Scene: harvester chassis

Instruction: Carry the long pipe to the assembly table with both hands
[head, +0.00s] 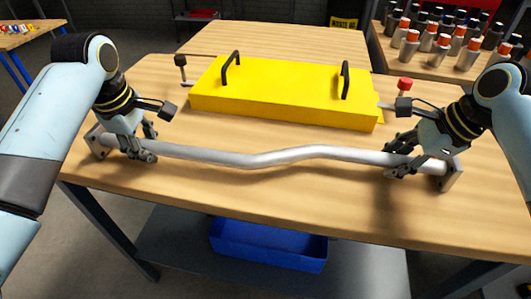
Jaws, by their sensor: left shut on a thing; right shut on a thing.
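The long pipe (240,159) is a silver tube with a bend in its middle and a dark square flange at each end. It lies across the front part of a wooden table (330,215), and I cannot tell whether it rests on the top or hangs just above it. My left gripper (146,150) is shut on the pipe near its left end. My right gripper (394,167) is shut on the pipe near its right end. The fingers hide short stretches of the pipe at both grips.
A yellow box (290,95) with two black handles stands behind the pipe. A red knob (405,84) sits to its right. A blue bin (268,245) is on the shelf below. Several bottles (441,47) stand on a table at the back right. Another wooden table (275,38) is behind.

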